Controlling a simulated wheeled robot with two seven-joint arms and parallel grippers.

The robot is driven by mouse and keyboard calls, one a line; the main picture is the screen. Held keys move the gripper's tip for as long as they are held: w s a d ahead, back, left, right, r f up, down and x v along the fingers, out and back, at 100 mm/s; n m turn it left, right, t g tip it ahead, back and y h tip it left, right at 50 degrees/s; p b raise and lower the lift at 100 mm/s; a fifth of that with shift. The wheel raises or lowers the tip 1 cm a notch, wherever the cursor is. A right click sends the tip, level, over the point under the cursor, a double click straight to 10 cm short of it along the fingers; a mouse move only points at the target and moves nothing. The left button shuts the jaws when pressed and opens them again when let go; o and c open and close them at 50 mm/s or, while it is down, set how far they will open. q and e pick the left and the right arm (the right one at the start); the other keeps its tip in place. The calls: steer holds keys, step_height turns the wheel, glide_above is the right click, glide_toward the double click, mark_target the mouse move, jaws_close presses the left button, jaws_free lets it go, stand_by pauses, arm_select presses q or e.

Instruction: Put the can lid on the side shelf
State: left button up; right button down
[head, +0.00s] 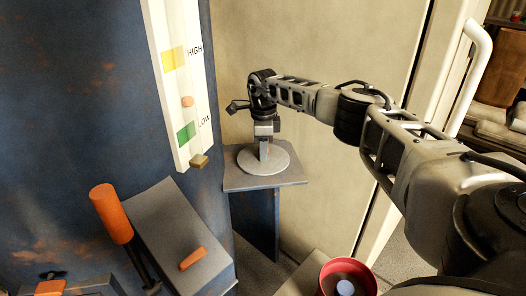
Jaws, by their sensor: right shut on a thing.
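The can lid (284,161) is a pale grey disc with an upright handle in its middle. It is at the side shelf (236,181), a small grey ledge beside the blue pot; it looks flat on or just over the ledge, and I cannot tell if it touches. My right gripper (264,142) is above the lid, pointing down, shut on its handle. An open red can (337,284) with a dark inside and a pale round spot stands at the bottom of the view. My left gripper is out of view.
The rusty blue pot (80,120) fills the left side. It carries a HIGH/LOW gauge (166,85), an orange-handled lever (111,213) and a grey box (180,235) with an orange switch. A beige wall stands behind the shelf. A white door handle (477,75) is at right.

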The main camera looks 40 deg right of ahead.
steer(key=shift+r, duration=0.1)
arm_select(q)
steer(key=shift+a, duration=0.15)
arm_select(e)
steer(key=c, duration=1.1)
jaws_free()
steer(key=shift+c, duration=0.2)
steer(key=shift+r, duration=0.2)
arm_select(q)
steer(key=p, duration=0.1)
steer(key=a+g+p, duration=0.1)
steer(key=p, duration=0.1)
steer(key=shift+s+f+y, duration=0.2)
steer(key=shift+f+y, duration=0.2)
arm_select(e)
step_height(320, 180, up, 12)
steer(key=shift+f, duration=0.2)
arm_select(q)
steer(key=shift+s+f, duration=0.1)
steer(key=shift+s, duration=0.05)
